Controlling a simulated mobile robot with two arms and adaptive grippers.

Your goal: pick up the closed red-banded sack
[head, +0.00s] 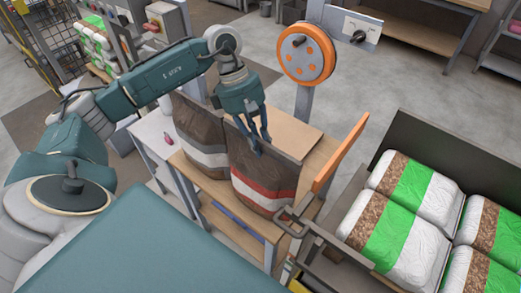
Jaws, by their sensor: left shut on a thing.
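The red-banded sack (264,180) stands upright on the wooden bench (292,133), dark brown with a red and pale band near its lower part. My left gripper (257,148) reaches down over it, and its fingers are shut on the sack's top edge. A second brown sack with a white band (200,148) stands beside it on the left, close up against it. The fingertips partly cover the top of the red-banded sack. My right gripper is not in view.
A trolley (420,128) at the right holds several green and white sacks (412,200); its handle (291,222) comes close to the red-banded sack. An orange reel (306,52) on a post stands behind the bench. Open floor lies beyond.

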